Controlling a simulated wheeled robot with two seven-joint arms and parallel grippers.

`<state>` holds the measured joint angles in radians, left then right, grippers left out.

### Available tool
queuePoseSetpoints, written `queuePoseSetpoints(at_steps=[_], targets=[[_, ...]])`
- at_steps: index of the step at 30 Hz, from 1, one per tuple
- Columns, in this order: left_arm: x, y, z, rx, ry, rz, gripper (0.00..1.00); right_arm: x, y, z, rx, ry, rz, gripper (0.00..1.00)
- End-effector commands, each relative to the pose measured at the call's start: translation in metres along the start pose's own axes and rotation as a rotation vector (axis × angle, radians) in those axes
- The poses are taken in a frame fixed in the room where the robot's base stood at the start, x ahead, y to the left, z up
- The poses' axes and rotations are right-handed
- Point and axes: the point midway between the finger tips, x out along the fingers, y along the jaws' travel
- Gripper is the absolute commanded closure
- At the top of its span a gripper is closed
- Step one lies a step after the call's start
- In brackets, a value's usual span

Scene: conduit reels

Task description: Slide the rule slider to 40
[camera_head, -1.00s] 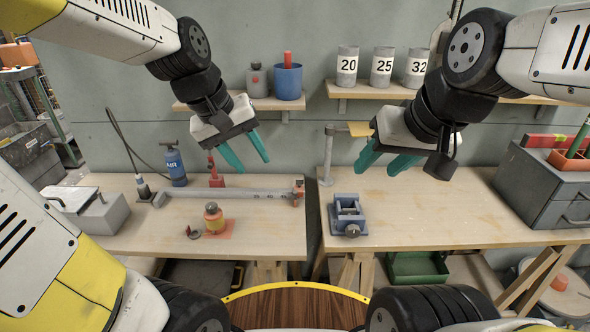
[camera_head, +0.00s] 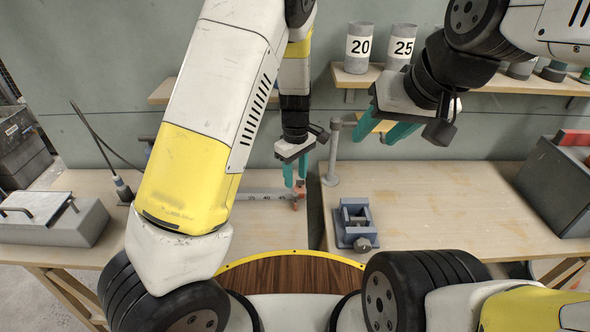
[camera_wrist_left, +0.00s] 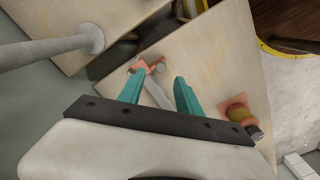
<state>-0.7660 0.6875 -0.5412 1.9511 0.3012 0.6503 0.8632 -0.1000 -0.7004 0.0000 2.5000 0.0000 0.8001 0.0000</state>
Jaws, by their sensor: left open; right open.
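The grey rule (camera_head: 258,194) lies along the left bench, its left part hidden behind my left arm. Small numbers, seemingly 40 and 45, show near its right end. The orange slider (camera_head: 299,195) is at that right end, right of those numbers; it also shows in the left wrist view (camera_wrist_left: 150,67). My left gripper (camera_head: 295,173) is open and empty, fingers pointing down just above the slider. In the left wrist view its fingertips (camera_wrist_left: 158,82) straddle the rule's line; contact cannot be told. My right gripper (camera_head: 390,134) is open and empty, high above the right bench.
A metal post (camera_head: 332,155) stands right of the rule's end, and a blue vise (camera_head: 355,222) sits on the right bench. A grey case (camera_head: 52,220) is at left.

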Motion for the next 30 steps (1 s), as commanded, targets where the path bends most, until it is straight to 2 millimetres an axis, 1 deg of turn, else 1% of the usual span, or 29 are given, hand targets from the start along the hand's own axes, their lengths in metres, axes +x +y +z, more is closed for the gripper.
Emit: queuePoseSetpoints(at_steps=[1, 6, 10, 15, 22, 28, 30], targets=[[0.010, -0.002, 0.000, -0.001, -0.002, -0.006, 0.59, 0.000, 0.000, 0.000, 0.000, 0.000, 0.000, 0.53], [0.037, -0.002, 0.000, 0.000, -0.002, -0.005, 0.59, 0.000, 0.000, 0.000, 0.000, 0.000, 0.000, 0.53], [0.053, -0.002, 0.000, 0.000, -0.002, -0.003, 0.59, 0.000, 0.000, 0.000, 0.000, 0.000, 0.000, 0.53], [0.061, -0.001, 0.000, 0.002, -0.002, -0.001, 0.59, 0.000, 0.000, 0.000, 0.000, 0.000, 0.000, 0.53], [0.062, -0.001, 0.000, 0.002, -0.001, -0.001, 0.59, 0.000, 0.000, 0.000, 0.000, 0.000, 0.000, 0.53], [0.061, -0.001, 0.000, 0.002, -0.001, -0.001, 0.98, 0.000, 0.000, 0.000, 0.000, 0.000, 0.000, 0.53], [0.061, -0.001, 0.000, 0.002, -0.001, -0.001, 1.00, 0.000, 0.000, 0.000, 0.000, 0.000, 0.000, 0.53]])
